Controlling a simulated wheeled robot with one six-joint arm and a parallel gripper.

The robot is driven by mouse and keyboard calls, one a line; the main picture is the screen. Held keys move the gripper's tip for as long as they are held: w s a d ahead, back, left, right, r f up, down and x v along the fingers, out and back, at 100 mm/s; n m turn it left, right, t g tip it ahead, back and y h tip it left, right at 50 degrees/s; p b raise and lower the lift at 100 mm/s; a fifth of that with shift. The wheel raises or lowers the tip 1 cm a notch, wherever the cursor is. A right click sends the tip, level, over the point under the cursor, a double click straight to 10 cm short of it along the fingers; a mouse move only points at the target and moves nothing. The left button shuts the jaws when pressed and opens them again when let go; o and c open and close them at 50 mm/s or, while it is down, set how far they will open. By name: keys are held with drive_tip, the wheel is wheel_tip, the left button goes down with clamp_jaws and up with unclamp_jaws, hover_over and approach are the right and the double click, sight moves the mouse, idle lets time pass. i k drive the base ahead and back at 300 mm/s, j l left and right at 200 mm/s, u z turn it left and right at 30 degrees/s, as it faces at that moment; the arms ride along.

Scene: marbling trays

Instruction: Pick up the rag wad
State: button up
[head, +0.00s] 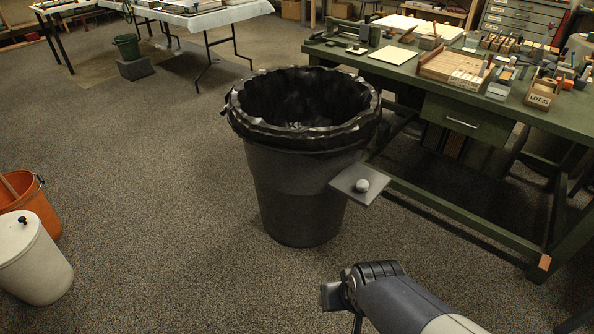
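A small pale, rounded lump (362,185), which looks like the rag wad, sits on a flat grey plate (346,190) beside the right side of a large dark bin. How the plate is held up cannot be seen. My gripper (343,306) is at the bottom of the view, below and nearer than the plate, and clear of the lump. Its wrist hides part of it, so its opening cannot be judged. No object shows in it.
The black-lined bin (300,190) stands mid-floor. A green workbench (415,80) with blocks and trays is at right. An orange bucket (22,205) and white bin (35,262) stand at left. A white-covered table (215,15) is behind. Carpet between is clear.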

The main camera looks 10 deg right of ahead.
sight(362, 184)
drive_tip(key=i+l+z, duration=0.1)
drive_tip(key=z, duration=0.3)
drive_tip(key=i+z, duration=0.2)
drive_tip(key=z, duration=0.15)
drive_tip(key=i+z, duration=0.15)
drive_tip(key=z, duration=0.25)
drive_tip(key=i+z, duration=0.15)
drive_tip(key=z, duration=0.25)
